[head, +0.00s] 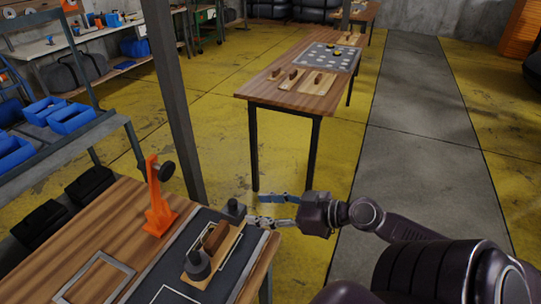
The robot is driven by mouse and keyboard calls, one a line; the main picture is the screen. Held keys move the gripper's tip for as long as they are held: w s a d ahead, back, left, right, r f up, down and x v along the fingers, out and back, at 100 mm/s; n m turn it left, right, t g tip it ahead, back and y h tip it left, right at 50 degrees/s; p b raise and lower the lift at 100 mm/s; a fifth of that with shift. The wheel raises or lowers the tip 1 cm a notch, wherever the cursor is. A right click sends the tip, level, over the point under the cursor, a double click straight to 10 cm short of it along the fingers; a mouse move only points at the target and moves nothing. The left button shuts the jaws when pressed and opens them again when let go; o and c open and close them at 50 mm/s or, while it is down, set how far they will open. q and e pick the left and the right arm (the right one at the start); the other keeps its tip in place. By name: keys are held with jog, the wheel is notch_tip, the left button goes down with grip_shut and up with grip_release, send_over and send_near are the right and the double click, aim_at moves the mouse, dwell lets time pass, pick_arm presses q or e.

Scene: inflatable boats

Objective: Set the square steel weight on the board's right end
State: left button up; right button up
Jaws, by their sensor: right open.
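A light wooden board (227,249) with a brown wooden handle (215,237) lies on the dark mat of the near table. A dark grey weight with a knob (197,265) stands on the board's near end. A second dark grey weight (233,211) stands by the board's far right end. I cannot tell whether it rests on the board or on the mat, nor which weight is square. My right gripper (254,210) is open just right of this second weight, its fingers pointing left. I see nothing between the fingers. My left gripper is out of view.
An orange stand with a black knob (158,205) rises from the near table (105,235), and a grey frame (95,278) lies in front. A grey post (178,110) stands behind. Another wooden table (290,97) with boards stands farther back. Blue bins (72,120) fill a shelf at left.

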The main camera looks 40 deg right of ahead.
jog(key=shift+v, duration=1.15)
